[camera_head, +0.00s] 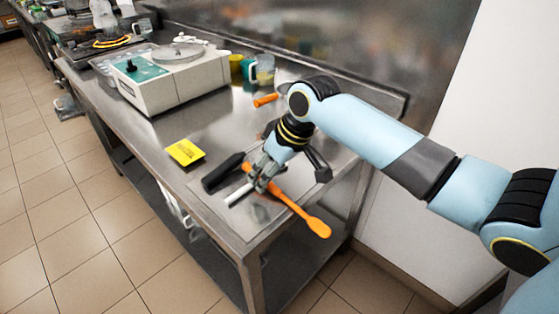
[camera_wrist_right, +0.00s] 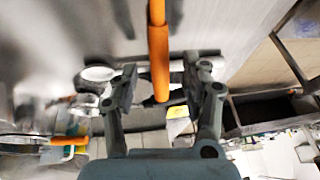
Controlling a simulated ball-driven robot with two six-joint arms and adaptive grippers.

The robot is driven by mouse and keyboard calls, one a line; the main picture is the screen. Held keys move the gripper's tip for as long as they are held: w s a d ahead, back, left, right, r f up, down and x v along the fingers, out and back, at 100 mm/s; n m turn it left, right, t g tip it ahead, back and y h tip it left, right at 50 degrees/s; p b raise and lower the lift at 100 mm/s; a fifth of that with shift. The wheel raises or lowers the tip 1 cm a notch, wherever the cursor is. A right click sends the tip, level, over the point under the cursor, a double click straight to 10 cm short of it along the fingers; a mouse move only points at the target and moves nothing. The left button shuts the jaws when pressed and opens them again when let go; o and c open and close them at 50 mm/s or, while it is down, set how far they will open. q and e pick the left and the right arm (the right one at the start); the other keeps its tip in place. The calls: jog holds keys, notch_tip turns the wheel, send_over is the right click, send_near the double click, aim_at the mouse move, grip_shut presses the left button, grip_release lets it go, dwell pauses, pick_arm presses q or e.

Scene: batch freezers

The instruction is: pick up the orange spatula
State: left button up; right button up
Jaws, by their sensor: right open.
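The orange spatula (camera_head: 290,202) lies near the front right corner of the steel table, its broad head (camera_head: 319,228) sticking out past the edge. My right gripper (camera_head: 262,178) is low over its handle end and hides part of it. In the right wrist view an orange handle (camera_wrist_right: 159,45) runs down between the two open fingers of my right gripper (camera_wrist_right: 160,82). There seems to be a gap on either side of it. Whether the fingers touch it cannot be told. My left gripper is not in view.
A black-handled tool (camera_head: 222,172) and a white stick-like piece (camera_head: 239,195) lie just left of my right gripper. A yellow card (camera_head: 185,152), a white machine (camera_head: 175,80), a small orange object (camera_head: 265,100) and cups (camera_head: 263,70) stand further back on the table (camera_head: 225,120).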

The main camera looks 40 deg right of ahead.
jog(key=shift+x, duration=1)
jog(key=shift+c, duration=0.3)
grip_shut()
jog(key=shift+r, duration=0.1)
